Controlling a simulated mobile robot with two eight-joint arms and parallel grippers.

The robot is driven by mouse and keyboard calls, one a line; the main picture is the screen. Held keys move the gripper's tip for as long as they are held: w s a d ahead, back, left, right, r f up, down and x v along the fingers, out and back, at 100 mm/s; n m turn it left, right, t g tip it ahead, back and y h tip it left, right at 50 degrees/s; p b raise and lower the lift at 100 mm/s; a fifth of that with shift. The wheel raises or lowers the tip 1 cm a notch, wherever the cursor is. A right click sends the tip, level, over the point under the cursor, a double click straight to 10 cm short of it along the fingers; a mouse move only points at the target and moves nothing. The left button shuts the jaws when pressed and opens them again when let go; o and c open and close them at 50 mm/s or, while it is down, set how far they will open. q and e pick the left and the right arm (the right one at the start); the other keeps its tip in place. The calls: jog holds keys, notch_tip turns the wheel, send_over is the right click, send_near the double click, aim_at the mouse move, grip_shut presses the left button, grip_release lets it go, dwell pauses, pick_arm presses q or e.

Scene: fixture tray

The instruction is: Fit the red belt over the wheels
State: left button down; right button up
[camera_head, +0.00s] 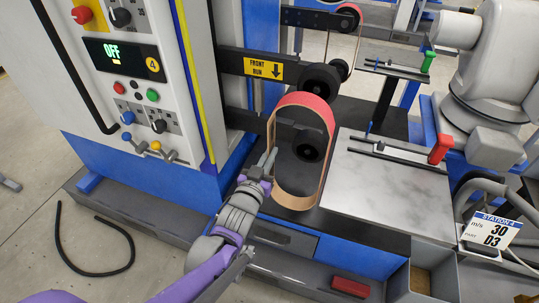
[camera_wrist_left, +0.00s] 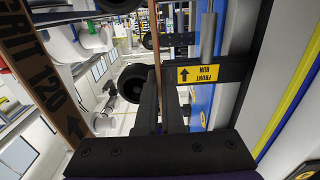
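The red belt (camera_head: 306,102), a long loop with a tan inner face, stands nearly upright in the head view. My left gripper (camera_head: 268,164) is shut on its left run. In the left wrist view the gripper (camera_wrist_left: 158,78) has the thin belt edge between its fingers; the belt's printed inner face (camera_wrist_left: 45,85) shows at left. A black lower wheel (camera_head: 308,146) shows through the loop; a larger black wheel (camera_head: 321,80) sits just above its top. A black wheel also shows in the left wrist view (camera_wrist_left: 132,83). I cannot tell whether the belt encircles any wheel. My right gripper is out of view.
A control panel (camera_head: 125,58) reading OFF stands at left. A yellow FRONT RUN label (camera_head: 263,68) marks the black arm behind the belt. A grey plate (camera_head: 385,190) with a red-handled clamp (camera_head: 441,149) lies right of the belt. Another belt (camera_head: 350,12) is at the back.

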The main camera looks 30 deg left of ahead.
pick_arm(q)
jog(key=x, duration=0.7)
jog(key=shift+w+b, duration=0.35)
jog(key=shift+w, duration=0.2)
dwell(0.6)
jog(key=shift+w+a, duration=0.15)
jog(key=shift+w, duration=0.15)
jog(key=shift+x, duration=1.5)
jog(key=shift+w, duration=0.1)
jog(key=shift+x, duration=1.65)
jog(key=shift+w, duration=0.15)
jog(key=shift+x, duration=1.1)
